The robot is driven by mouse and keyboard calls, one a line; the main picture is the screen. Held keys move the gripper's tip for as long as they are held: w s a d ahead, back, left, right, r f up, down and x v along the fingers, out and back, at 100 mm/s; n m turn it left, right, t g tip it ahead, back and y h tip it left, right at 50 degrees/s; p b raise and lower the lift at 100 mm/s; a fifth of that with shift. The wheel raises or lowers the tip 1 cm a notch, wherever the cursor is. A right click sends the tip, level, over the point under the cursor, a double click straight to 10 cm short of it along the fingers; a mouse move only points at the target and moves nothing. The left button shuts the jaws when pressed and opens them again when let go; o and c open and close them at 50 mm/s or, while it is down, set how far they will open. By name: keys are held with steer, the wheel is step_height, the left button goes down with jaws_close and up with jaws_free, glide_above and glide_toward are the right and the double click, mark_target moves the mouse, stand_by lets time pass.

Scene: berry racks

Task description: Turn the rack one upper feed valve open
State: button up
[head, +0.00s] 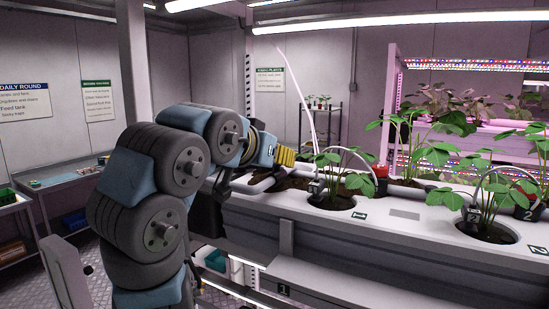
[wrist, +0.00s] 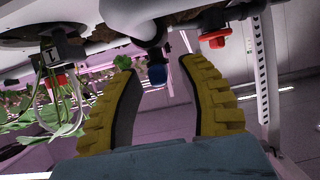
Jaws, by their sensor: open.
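My gripper (head: 286,156) has yellow ridged fingers and is at the left end of rack one's upper white trough (head: 330,203). In the wrist view my gripper (wrist: 160,66) is open, with a gap between its fingers. A blue knob on a dark stem (wrist: 157,74) shows in that gap, under a white pipe (wrist: 135,15); I cannot tell whether either finger touches it. A red handle (wrist: 215,38) on a dark fitting shows just beyond the right fingertip. I cannot tell from the pictures which of these is the feed valve. In the head view the fittings are hidden or too small.
Potted plants (head: 330,180) stand in the trough, with thin white tubes arching over them. A lower white shelf (head: 350,285) runs below. A bench (head: 20,210) stands at the left. A small shelf rack (head: 320,125) stands behind my gripper.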

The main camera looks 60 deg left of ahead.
steer(key=shift+s+d+r, duration=0.1)
steer(key=shift+s+d, duration=0.05)
steer(key=shift+s+d+r, duration=0.15)
steer(key=shift+s+d, duration=0.1)
steer(key=shift+s, duration=0.1)
steer(key=s+d, duration=0.7)
steer(key=s, duration=0.2)
steer(key=shift+s, duration=0.2)
stand_by(0.4)
steer(key=shift+w+d, duration=0.1)
stand_by(0.5)
